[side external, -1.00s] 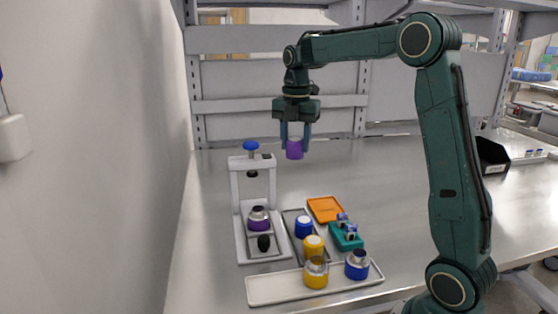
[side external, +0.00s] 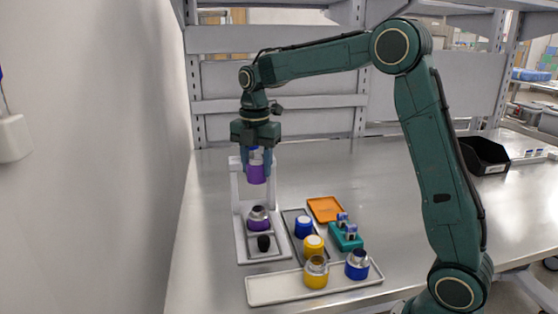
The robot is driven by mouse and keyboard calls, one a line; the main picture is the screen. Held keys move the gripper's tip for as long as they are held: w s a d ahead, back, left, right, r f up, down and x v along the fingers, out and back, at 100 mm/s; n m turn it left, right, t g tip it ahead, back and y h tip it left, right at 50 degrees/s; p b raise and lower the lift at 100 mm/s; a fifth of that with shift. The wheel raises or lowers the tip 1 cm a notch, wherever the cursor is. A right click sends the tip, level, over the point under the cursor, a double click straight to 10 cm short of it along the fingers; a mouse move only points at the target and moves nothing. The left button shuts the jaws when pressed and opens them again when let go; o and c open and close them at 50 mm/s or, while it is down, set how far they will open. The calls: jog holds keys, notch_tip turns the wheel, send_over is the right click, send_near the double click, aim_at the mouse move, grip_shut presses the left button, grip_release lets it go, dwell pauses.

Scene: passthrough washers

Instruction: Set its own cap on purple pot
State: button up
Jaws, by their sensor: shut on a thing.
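My gripper (side external: 256,160) is shut on the purple cap (side external: 257,174), with its fingers on either side of it. It holds the cap in the air in front of the top of the white press frame. The purple pot (side external: 258,219), with a metallic neck, stands upright in the frame, below the cap and apart from it. The cap and gripper hide the upper part of the frame and its blue knob.
The white press frame (side external: 240,225) has a black knob (side external: 263,243) low at its front. To its right are a blue cap (side external: 304,227), a yellow cap (side external: 313,245), a teal block (side external: 346,238) and an orange tray (side external: 325,208). A yellow pot (side external: 316,273) and blue pot (side external: 357,265) stand on a pale tray (side external: 270,290).

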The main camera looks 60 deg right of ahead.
aim_at(257, 181)
jog(key=shift+f, duration=0.15)
jog(key=shift+f, duration=2.2)
jog(key=shift+f, duration=2.05)
dwell(0.9)
jog(key=o, duration=1.4)
jog(key=shift+o, duration=0.2)
jog(key=shift+r, duration=0.2)
jog(key=shift+r, duration=3.85)
